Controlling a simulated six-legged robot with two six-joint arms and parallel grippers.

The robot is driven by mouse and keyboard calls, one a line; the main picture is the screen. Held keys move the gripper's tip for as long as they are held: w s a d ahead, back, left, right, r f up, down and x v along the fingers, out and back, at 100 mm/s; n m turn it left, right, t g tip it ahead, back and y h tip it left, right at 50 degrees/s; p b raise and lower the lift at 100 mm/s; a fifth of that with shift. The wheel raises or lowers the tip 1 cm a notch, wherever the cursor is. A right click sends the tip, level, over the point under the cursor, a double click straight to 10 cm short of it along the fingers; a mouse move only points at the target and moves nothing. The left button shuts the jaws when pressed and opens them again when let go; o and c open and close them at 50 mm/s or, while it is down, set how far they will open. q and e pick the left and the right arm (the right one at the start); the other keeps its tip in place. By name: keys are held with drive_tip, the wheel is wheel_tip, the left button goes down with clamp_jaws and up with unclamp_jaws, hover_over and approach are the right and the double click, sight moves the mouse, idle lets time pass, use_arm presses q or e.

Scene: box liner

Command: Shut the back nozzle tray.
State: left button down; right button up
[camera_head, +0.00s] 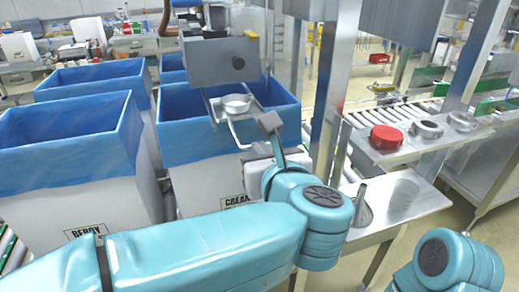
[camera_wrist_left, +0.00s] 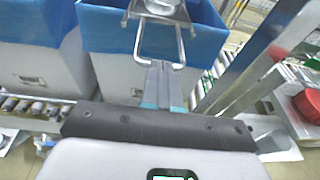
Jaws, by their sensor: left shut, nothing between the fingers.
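A metal nozzle tray (camera_head: 219,108) with a round silver dish (camera_head: 237,103) sticks out below a grey machine head (camera_head: 222,61), over a blue-lined box. A wire loop handle (camera_head: 236,143) hangs at its near end. In the left wrist view the handle (camera_wrist_left: 141,42) lies just beyond my fingertips, below the tray's underside (camera_wrist_left: 160,18). My left gripper (camera_head: 270,122) is shut and empty, close to the handle's right side in the head view. I cannot tell whether it touches. My right gripper is out of view; only part of my right arm shows at lower right.
Blue-lined boxes (camera_head: 70,130) stand at left, one under the tray (camera_head: 190,150). A steel post (camera_head: 333,85) rises right of the tray. A steel shelf (camera_head: 408,146) holds a red round lid (camera_head: 386,137) and metal rings (camera_head: 426,128). A lower metal table (camera_head: 425,205) stands in front.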

use_arm(q)
approach(237, 108)
wheel_tip(237, 108, down, 3)
drive_tip(key=x, duration=0.3)
drive_tip(key=r+p+x, duration=0.1)
drive_tip(key=x, duration=0.2)
drive_tip(key=r+p+x, duration=0.1)
drive_tip(key=x, duration=0.2)
drive_tip(key=shift+w, duration=0.5)
drive_tip(key=shift+w+a, duration=0.1)
drive_tip(key=shift+w, duration=0.05)
drive_tip(key=shift+r, duration=0.2)
drive_tip(key=shift+a+r, duration=0.1)
drive_tip(key=shift+a, duration=0.05)
